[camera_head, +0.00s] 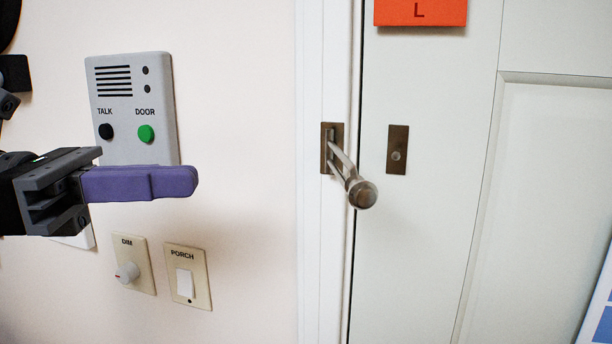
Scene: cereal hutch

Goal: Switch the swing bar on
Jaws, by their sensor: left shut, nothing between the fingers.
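The swing bar (361,193) is a metal bar with a round knob end. It is hinged at a brown plate (326,152) on the white door frame and sticks out from it, down and to the right in the picture. A brown plate with a round stud (397,150) is on the door, right of the bar; the bar appears apart from the stud. My left gripper (192,181) has purple fingers, is shut and empty, and points right, well left of the bar. My right gripper is not in view.
A grey intercom panel (155,90) is on the wall, partly behind my left gripper. A DIM knob plate (146,280) and a PORCH switch plate (203,260) are below. An orange sign (395,12) is on the pale door (440,190). Bare wall lies between gripper and frame.

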